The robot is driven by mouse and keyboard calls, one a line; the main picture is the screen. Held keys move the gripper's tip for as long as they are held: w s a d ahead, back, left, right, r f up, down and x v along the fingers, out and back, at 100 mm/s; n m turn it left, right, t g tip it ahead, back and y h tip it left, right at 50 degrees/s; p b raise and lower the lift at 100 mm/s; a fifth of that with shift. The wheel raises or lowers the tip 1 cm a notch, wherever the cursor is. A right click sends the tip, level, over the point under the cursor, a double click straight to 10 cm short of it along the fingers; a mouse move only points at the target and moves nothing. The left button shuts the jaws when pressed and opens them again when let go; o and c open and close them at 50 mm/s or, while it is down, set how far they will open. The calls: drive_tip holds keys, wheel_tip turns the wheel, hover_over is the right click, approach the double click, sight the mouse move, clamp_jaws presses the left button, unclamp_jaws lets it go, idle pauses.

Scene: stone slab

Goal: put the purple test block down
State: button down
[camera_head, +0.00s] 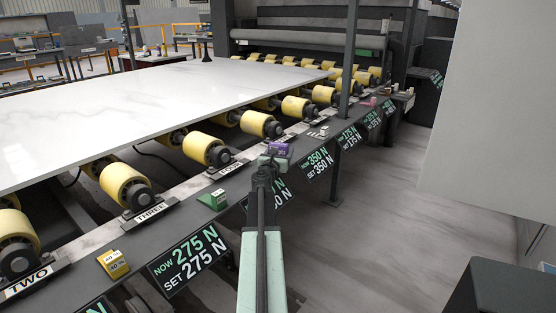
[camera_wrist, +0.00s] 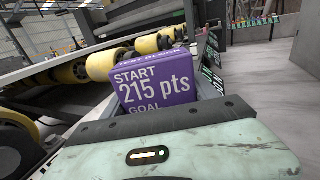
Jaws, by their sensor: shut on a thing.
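The purple test block (camera_head: 279,149) is at the end of my outstretched arm in the head view, above the rail beside the rollers. In the wrist view the purple test block (camera_wrist: 153,84) fills the middle, with white text reading "START 215 pts GOAL" on its face. My gripper (camera_head: 268,161) is shut on it. The block looks slightly tilted in the wrist view. Its lower part is hidden behind my gripper there. I cannot tell whether its underside touches the rail.
A white stone slab (camera_head: 150,115) lies on yellow rollers (camera_head: 206,148) to the left. On the rail stand a green block (camera_head: 214,199) and a yellow block (camera_head: 113,264). Small pale pieces (camera_head: 318,132) lie beyond my gripper. Display panels (camera_head: 188,258) hang along the rail. Grey floor is clear at right.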

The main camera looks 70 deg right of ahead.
drive_tip(key=shift+f, duration=0.95)
drive_tip(key=shift+w+a+r, duration=0.2)
drive_tip(key=shift+w+r, duration=0.05)
drive_tip(key=shift+w, duration=0.15)
drive_tip(key=shift+f, duration=0.15)
drive_tip(key=shift+c, duration=1.1)
unclamp_jaws()
